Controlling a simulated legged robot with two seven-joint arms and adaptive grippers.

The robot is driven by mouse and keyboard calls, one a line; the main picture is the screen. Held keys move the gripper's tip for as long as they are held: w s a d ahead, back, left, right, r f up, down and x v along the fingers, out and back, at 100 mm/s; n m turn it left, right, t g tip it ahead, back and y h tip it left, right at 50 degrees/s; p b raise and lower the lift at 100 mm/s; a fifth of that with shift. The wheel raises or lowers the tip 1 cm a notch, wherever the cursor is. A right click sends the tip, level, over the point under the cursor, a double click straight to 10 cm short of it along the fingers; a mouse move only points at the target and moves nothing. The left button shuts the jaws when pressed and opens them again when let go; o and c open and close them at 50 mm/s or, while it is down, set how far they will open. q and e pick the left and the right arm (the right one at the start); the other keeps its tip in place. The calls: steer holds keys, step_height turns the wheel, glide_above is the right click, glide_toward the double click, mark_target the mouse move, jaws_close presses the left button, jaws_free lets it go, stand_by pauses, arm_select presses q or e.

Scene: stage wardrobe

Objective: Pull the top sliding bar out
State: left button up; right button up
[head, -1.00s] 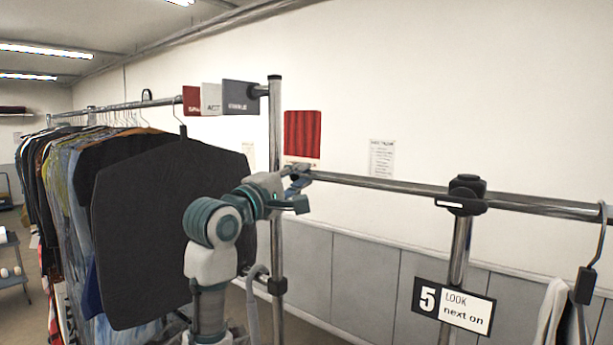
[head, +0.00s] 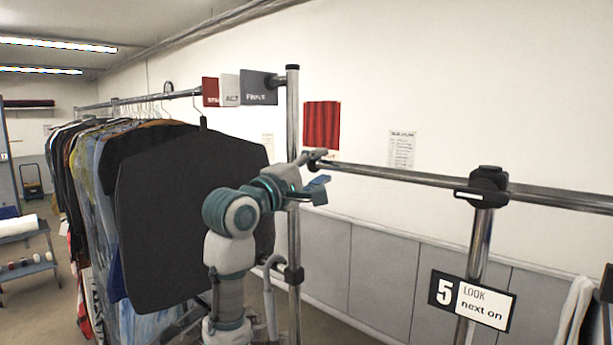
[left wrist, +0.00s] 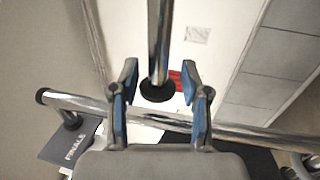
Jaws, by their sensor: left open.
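The top sliding bar (head: 420,178) is a chrome tube running level from a black clamp on the right post toward the left upright. My left gripper (head: 319,170) is at the bar's left end, with its fingers spread around that end in the head view. In the left wrist view the bar (left wrist: 160,35) runs down to a black end cap (left wrist: 158,90), which appears between the two open blue-padded fingers (left wrist: 161,80). My right gripper is out of view.
A chrome upright (head: 293,220) stands just behind my left gripper. A rack of dark garments (head: 185,215) fills the left. The black clamp (head: 488,187) sits on the right post, above a "5 LOOK next on" sign (head: 472,300). A white garment (head: 574,315) hangs far right.

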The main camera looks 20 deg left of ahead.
arm_select(q)
steer(key=v, duration=1.1)
steer(key=shift+a+f, duration=0.25)
steer(key=shift+d, duration=0.15)
